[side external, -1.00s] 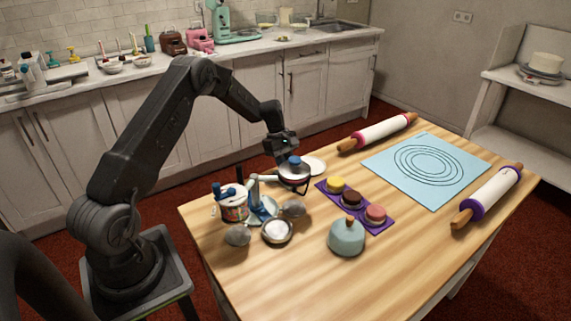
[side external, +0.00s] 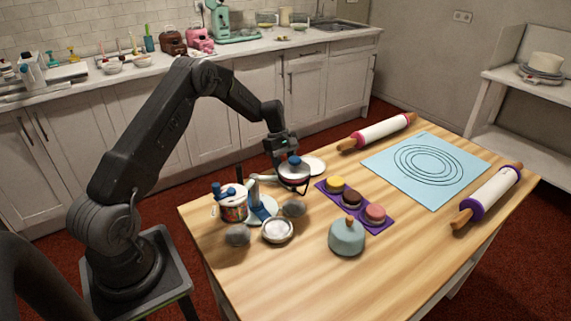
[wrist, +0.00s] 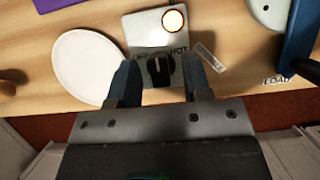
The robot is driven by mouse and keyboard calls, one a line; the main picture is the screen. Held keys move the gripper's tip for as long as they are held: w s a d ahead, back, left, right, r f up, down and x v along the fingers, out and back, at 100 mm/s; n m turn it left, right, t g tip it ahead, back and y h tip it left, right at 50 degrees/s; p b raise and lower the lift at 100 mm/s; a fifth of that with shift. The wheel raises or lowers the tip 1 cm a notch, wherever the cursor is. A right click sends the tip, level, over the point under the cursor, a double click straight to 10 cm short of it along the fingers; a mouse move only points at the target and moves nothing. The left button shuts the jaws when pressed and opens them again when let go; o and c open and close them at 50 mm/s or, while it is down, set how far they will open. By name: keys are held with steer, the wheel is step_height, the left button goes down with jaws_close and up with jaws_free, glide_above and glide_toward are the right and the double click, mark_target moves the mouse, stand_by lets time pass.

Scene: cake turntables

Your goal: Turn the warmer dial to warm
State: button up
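The warmer panel (wrist: 142,28) is a pale plate under my gripper in the wrist view, with a glowing white-and-orange disc (wrist: 173,20) at its far end. The black dial (wrist: 158,69) is at its near edge, with a light mark on it. "HOT" is printed right of the dial; another label left of it is partly hidden. My gripper (wrist: 163,80) is open, one finger on each side of the dial, with gaps visible; I cannot tell if either touches.
A white plate (wrist: 85,66) lies close left of the panel. A purple tray (side external: 364,216) with cakes and a blue-grey domed pot (side external: 347,238) stand nearer the side camera.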

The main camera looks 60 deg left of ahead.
steer(key=v, duration=1.4)
steer(key=s+d+r+m+t+y, duration=0.1)
steer(key=s+d+r+m+y, duration=0.1)
steer(key=s+d+r+m, duration=0.45)
steer(key=s+d+r+m+t+y, duration=0.1)
steer(key=s+d+r+m, duration=0.15)
steer(key=d+r, duration=0.7)
steer(key=s+d+f+m+t, duration=0.1)
steer(key=s+d+m, duration=0.3)
steer(key=s, duration=0.6)
steer(key=s+d+f+m+t+y, duration=0.1)
steer(key=s+d+m+t, duration=0.1)
steer(key=s+d+m, duration=0.3)
steer(key=s+d, duration=0.3)
steer(key=s, duration=0.2)
steer(key=shift+f+t, duration=0.25)
steer(key=shift+t, duration=0.05)
